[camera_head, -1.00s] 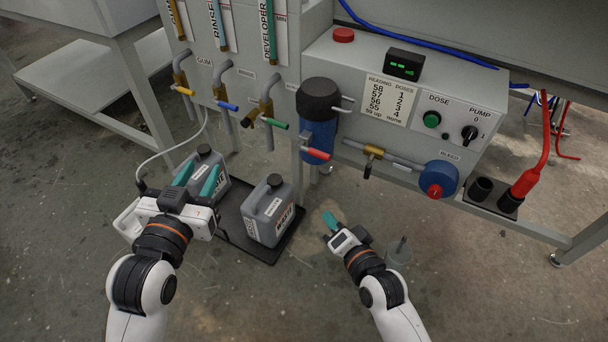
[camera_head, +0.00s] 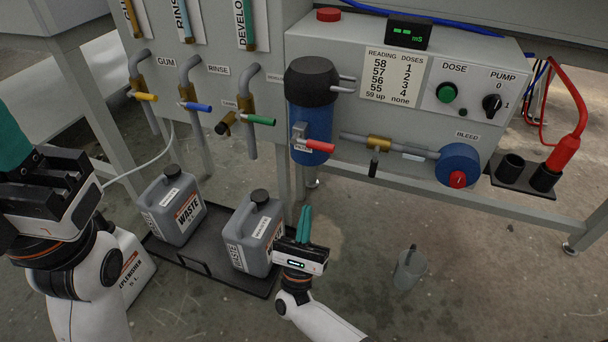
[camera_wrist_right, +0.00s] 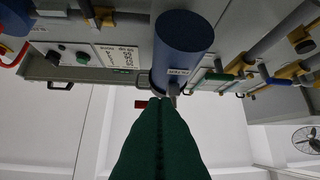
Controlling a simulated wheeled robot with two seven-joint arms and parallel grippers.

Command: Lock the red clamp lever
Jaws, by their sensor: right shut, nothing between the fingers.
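The red clamp lever (camera_head: 320,146) sticks out to the right at the lower part of the blue filter housing (camera_head: 310,118), which has a black cap. My right gripper (camera_head: 305,224) is shut and empty, its teal fingers pointing up, below the lever and apart from it in the head view. In the right wrist view its fingers (camera_wrist_right: 160,125) are together, with the blue housing (camera_wrist_right: 183,45) beyond the tips. A small red piece beside the tips there cannot be surely identified. My left gripper (camera_head: 12,140) is at the left edge, its fingers partly cut off.
Two grey waste jugs (camera_head: 176,207) (camera_head: 252,235) stand in a dark tray (camera_head: 185,262) on the floor, close to my right gripper. Yellow, blue and green valves (camera_head: 262,120) are left of the housing.

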